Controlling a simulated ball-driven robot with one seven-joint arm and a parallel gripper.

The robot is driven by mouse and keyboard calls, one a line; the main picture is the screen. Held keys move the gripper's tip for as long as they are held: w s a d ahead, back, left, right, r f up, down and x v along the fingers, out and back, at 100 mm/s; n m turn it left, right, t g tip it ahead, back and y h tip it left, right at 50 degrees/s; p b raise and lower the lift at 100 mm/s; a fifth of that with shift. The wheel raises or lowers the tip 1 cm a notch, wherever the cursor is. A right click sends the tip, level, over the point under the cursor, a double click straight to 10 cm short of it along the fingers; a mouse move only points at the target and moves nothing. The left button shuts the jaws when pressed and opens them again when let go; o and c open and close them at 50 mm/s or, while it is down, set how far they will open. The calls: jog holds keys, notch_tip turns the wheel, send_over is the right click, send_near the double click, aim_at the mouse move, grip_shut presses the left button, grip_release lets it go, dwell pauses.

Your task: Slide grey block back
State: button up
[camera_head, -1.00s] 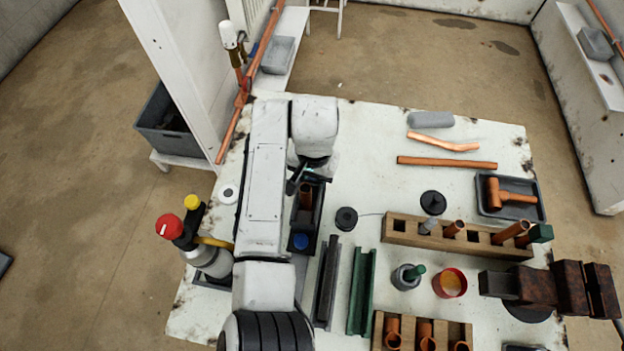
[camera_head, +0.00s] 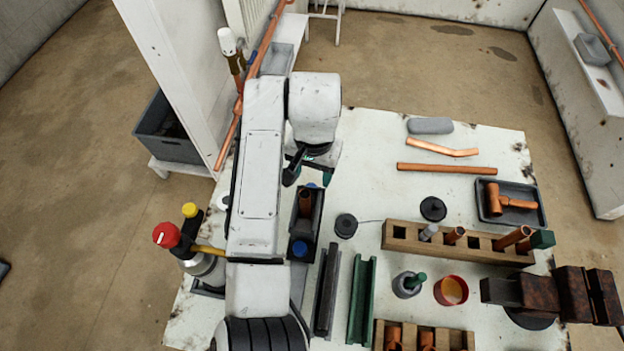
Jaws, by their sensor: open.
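The grey block (camera_head: 430,125), a long piece with rounded ends, lies flat near the far edge of the white worktable (camera_head: 375,150). It is apart from the bent copper pipe (camera_head: 442,147) in front of it. My gripper (camera_head: 309,171) is to the left of the block and nearer, with a wide stretch of bare table between them. Its jaws are apart and point down above the far end of a dark narrow tray (camera_head: 317,220). I see nothing held, though the arm hides part of the jaws.
A straight copper pipe (camera_head: 447,169) lies in front of the bent one. A wooden rack (camera_head: 400,234) and black spools (camera_head: 346,225) stand nearer. A white post (camera_head: 180,75) rises at the left.

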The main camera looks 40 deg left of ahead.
jog(key=shift+r, duration=2.55)
